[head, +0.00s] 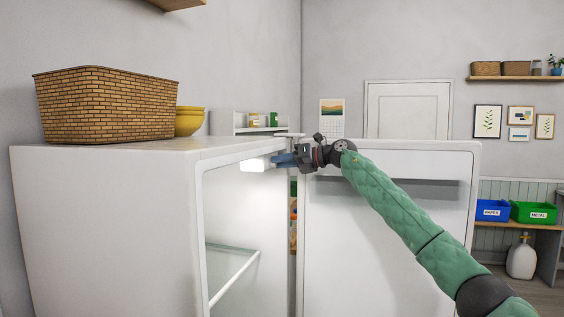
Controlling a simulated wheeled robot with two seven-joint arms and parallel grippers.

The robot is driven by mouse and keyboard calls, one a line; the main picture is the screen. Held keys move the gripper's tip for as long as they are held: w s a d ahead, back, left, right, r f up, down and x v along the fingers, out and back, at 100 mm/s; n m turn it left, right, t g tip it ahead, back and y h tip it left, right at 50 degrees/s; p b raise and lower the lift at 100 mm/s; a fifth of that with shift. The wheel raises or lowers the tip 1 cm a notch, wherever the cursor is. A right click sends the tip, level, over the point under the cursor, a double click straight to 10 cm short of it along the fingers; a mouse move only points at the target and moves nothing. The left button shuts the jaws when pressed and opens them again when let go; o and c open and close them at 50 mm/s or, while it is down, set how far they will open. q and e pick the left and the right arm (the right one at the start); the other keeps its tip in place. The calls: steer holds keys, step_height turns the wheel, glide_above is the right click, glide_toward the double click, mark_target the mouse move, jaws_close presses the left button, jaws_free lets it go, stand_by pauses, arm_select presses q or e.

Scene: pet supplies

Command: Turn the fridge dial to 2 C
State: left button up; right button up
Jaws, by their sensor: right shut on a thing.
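The white fridge (105,215) stands open at the left, its door (390,250) swung out to the right. My right gripper (284,160) reaches in at the top front of the opening, its fingers pointing left at a lit white housing (255,165) under the fridge's ceiling. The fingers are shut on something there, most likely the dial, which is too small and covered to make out. No dial marks or numbers can be read. My left gripper is not in view.
A wicker basket (105,105) and yellow bowls (189,121) stand on the fridge top. A glass shelf (230,258) is inside, lower down. The open door stands close under my right forearm. Blue (492,210) and green (534,213) bins are far right.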

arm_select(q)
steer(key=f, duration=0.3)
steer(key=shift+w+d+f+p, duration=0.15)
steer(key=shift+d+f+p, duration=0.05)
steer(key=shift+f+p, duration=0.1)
arm_select(e)
steer(key=m, duration=0.2)
steer(key=shift+w+d+r+m+g+y, duration=0.1)
steer(key=shift+d+r+m+g+y, duration=0.05)
steer(key=shift+m+g+y, duration=0.2)
